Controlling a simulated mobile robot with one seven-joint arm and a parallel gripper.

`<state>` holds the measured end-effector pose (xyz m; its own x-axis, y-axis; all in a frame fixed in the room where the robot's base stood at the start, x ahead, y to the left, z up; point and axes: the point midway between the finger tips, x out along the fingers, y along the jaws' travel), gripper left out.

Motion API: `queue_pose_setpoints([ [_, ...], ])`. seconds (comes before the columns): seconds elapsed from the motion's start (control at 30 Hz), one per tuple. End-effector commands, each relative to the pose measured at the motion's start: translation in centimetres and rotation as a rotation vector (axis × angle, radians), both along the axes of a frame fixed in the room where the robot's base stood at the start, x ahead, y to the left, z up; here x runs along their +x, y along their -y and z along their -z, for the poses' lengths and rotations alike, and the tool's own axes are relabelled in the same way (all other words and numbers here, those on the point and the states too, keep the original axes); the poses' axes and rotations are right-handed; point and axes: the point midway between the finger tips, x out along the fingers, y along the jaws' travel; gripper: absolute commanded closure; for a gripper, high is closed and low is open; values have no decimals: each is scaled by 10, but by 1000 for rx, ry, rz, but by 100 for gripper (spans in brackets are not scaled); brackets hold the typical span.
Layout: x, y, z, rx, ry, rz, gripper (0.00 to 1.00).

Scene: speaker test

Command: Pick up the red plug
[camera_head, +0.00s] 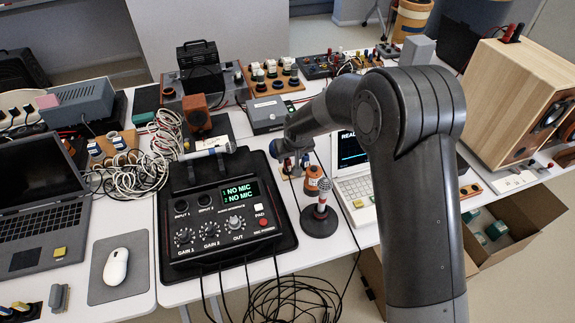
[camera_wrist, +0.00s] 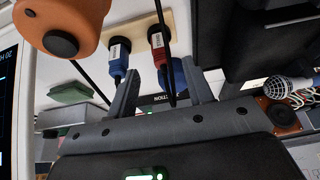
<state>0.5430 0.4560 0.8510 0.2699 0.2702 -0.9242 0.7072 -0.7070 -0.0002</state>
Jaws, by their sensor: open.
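The red plug (camera_wrist: 158,44) shows in the wrist view at the top centre. It has a white label and stands at a pale wooden board (camera_wrist: 140,32). A dark cable runs from it toward my palm. My gripper (camera_wrist: 161,70) is open, its two fingers apart with the red plug between and just beyond the tips. Nothing is held, and I cannot tell whether a finger touches it. A blue plug (camera_wrist: 118,52) sits left of the red one, close to the left fingertip. In the head view, my arm's end hides most of this spot.
An orange knobbed object (camera_wrist: 62,30) is near in the wrist view's upper left; a microphone (camera_wrist: 285,86) is at right.

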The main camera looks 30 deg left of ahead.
Motion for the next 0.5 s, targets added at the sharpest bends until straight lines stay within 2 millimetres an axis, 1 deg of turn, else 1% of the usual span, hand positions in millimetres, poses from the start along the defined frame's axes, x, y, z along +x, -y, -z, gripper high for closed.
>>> queue_pose_setpoints([
  [0.17, 2, -3, 10, -1, 0, -1, 53],
  [0.4, 9, -13, 40, -1, -1, 0, 53],
  [0.5, 12, -16, 48, 0, 0, 0, 53],
])
